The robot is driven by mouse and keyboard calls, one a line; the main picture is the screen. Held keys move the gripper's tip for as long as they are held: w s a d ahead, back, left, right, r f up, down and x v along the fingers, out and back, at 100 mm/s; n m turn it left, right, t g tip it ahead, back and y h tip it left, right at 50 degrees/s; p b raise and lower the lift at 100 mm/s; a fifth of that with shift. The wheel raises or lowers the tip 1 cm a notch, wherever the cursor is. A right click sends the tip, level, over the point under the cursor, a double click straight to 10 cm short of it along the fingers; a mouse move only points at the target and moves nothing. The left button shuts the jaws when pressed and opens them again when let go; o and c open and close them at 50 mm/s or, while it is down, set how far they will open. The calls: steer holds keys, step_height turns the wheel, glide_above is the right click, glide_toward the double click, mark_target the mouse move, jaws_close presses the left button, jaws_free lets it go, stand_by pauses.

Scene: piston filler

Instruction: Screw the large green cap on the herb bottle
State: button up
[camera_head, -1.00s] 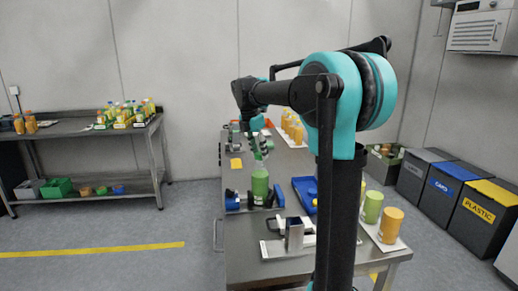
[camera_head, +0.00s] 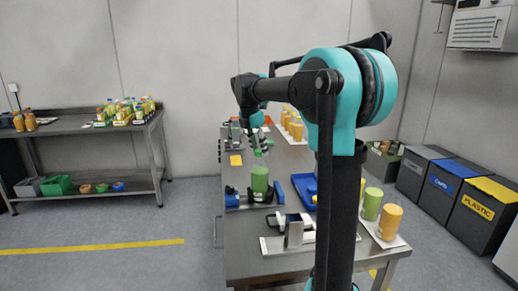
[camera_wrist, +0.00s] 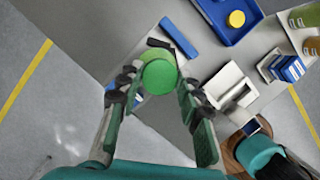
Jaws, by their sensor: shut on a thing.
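The herb bottle (camera_head: 260,181), a green bottle, stands upright on the near steel table between blue clamp parts. My gripper (camera_head: 258,148) is just above it, pointing down. In the wrist view, the large green cap (camera_wrist: 158,77) shows as a round green disc between the two fingertips of my gripper (camera_wrist: 160,82), which is shut on it. Whether the cap touches the bottle's neck cannot be told.
Blue clamp parts (camera_head: 232,198) flank the bottle. A blue tray (camera_head: 305,188) lies to its right and a metal fixture (camera_head: 293,232) in front. Green and orange jars (camera_head: 390,223) stand at the table's right edge. A yellow piece (camera_head: 236,160) lies behind left.

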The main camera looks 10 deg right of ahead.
steer(key=shift+f, duration=1.05)
stand_by(1.7)
steer(key=m, duration=0.3)
steer(key=shift+w+m+g, duration=0.1)
steer(key=shift+m+g, duration=0.2)
steer(key=shift+g, duration=0.1)
steer(key=m+g, duration=0.1)
steer(key=m, duration=0.2)
steer(key=shift+m, duration=0.4)
steer(key=m+g, duration=0.1)
steer(key=m, duration=0.2)
steer(key=shift+w+m, duration=0.1)
steer(key=shift+m, duration=0.3)
steer(key=m, duration=0.3)
steer(key=shift+m+g, duration=0.4)
steer(key=o, duration=0.8)
